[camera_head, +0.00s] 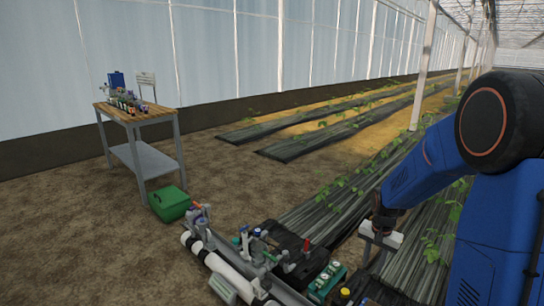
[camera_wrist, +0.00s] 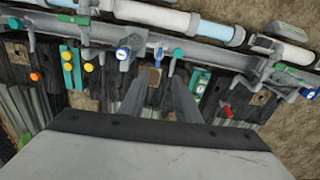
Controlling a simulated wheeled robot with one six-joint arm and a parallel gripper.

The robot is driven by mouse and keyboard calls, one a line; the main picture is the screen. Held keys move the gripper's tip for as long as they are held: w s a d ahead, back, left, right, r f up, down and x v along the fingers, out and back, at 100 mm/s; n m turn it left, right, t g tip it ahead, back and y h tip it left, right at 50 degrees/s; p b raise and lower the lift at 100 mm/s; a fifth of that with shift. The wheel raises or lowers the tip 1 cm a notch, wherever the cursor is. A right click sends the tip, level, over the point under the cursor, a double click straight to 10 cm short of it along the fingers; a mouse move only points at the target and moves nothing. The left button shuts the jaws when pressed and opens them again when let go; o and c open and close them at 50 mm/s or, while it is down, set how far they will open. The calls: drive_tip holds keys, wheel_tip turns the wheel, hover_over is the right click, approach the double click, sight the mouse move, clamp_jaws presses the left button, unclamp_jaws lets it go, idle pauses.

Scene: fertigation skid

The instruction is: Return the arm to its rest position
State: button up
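My blue arm (camera_head: 425,165) reaches in from the right side of the head view, bent, with its wrist hanging down. My gripper (camera_head: 374,258) points downward just right of the fertigation skid (camera_head: 235,270). In the wrist view my gripper's two fingers (camera_wrist: 158,82) stand apart, with nothing seen held between them. Past the fingertips are the skid's pipes (camera_wrist: 170,18), a blue-handled valve (camera_wrist: 123,54) and a teal fitting (camera_wrist: 200,82). The gripper appears clear of these parts, though the exact gap cannot be told.
A wooden-topped table (camera_head: 138,115) with small bottles stands at the left. A green container (camera_head: 169,204) lies on the soil by its foot. Covered plant rows (camera_head: 345,205) run behind the skid. A white post (camera_head: 425,65) stands behind my arm. Soil at left is open.

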drive_tip(key=s+a+r+n+t, duration=0.2)
drive_tip(key=s+a+r+n, duration=0.1)
drive_tip(key=s+r, duration=0.65)
drive_tip(key=s+a+r+n+t, duration=0.1)
drive_tip(key=s+a+r+n, duration=0.25)
drive_tip(key=s+r, duration=0.55)
drive_tip(key=s+a+n+t, duration=0.1)
drive_tip(key=s+n, duration=0.1)
drive_tip(key=s, duration=0.9)
drive_tip(key=shift+a+r, duration=0.4)
drive_tip(key=shift+r, duration=0.05)
